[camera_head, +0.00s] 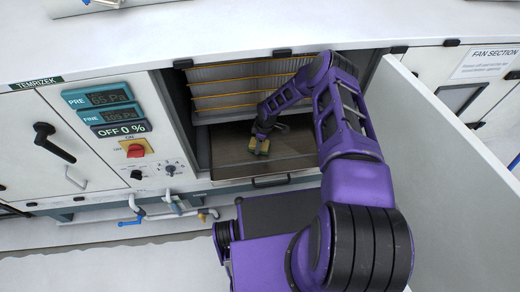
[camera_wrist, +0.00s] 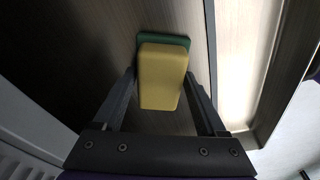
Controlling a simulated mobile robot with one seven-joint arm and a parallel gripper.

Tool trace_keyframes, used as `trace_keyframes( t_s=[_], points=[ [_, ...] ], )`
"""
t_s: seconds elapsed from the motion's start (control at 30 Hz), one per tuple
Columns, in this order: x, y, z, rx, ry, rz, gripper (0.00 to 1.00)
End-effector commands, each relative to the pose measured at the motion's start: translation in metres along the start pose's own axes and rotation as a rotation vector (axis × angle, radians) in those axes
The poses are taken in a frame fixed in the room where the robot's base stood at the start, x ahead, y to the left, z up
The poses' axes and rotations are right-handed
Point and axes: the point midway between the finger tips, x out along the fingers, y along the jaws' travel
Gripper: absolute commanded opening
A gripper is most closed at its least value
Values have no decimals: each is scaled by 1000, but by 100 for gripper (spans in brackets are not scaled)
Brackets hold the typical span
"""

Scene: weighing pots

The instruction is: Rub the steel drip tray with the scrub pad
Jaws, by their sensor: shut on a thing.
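The steel drip tray (camera_head: 228,155) lies in the floor of the open cabinet bay. In the wrist view its brushed metal surface (camera_wrist: 70,55) fills much of the picture. The scrub pad (camera_head: 259,146) is a yellow block with a green layer. In the wrist view the pad (camera_wrist: 162,76) sits between my gripper's two fingers, its green side away from the camera and towards the tray. My gripper (camera_head: 262,137) is shut on the pad, low inside the bay over the tray. Whether the green layer touches the metal I cannot tell.
A filter panel with yellow bars (camera_head: 245,85) stands behind the tray. An open white door (camera_head: 430,170) is right of my arm. A handle (camera_head: 270,182) is at the tray's front. The control panel (camera_head: 120,130) is left of the bay.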

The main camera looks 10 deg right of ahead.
Motion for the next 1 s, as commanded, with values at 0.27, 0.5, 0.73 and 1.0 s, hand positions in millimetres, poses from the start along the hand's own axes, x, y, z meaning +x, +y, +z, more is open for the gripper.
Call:
trace_keyframes(
  t_s=[0.27,0.5,0.73,1.0],
  points=[
    [2,14,-6,1,1,2,30],
    [4,32,-14,1,1,1,30],
    [5,34,-14,-1,-1,-1,30],
    [1,34,-14,-1,-2,-2,30]
  ],
)
